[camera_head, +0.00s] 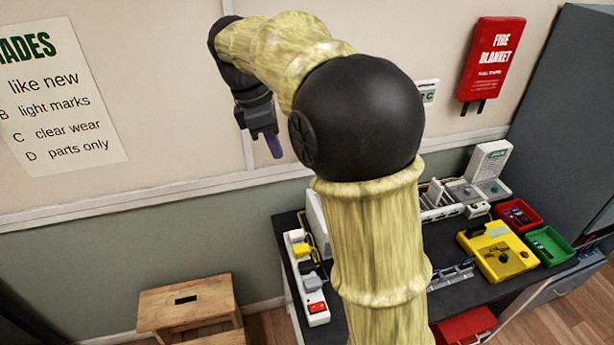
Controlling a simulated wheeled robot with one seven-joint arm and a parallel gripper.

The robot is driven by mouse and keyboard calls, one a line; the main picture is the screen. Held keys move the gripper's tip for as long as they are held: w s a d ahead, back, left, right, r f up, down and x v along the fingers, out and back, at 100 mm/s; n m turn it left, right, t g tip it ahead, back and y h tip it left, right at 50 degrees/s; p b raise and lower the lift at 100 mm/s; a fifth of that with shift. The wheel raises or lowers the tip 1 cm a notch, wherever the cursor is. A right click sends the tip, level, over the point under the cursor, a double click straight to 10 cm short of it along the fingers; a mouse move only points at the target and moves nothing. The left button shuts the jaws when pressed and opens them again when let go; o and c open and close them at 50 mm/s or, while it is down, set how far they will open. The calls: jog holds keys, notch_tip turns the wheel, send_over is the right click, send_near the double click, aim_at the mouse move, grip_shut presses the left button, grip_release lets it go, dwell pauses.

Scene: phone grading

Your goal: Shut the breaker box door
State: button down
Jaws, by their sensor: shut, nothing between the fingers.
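I cannot make out a breaker box or its door for certain; my arm hides part of the wall and the bench. My gripper (274,147) is high in front of the wall, left of the picture's middle, pointing down. Its purple fingertips are together and hold nothing. It appears clear of the bench and touches nothing that I can see.
A dark bench (465,292) carries a power strip (317,318), a yellow device (498,251), a red tray (532,219) and a green tray (564,254). A fire blanket (491,58) hangs near a grey cabinet (567,120). A wooden step stool (188,303) stands left.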

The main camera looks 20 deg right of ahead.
jog(key=d+f+p, duration=0.3)
jog(key=d+f, duration=0.3)
jog(key=f, duration=0.3)
jog(key=shift+s+d+f, duration=0.2)
jog(key=shift+s+f, duration=0.05)
jog(key=shift+s, duration=0.15)
jog(key=shift+d, duration=0.15)
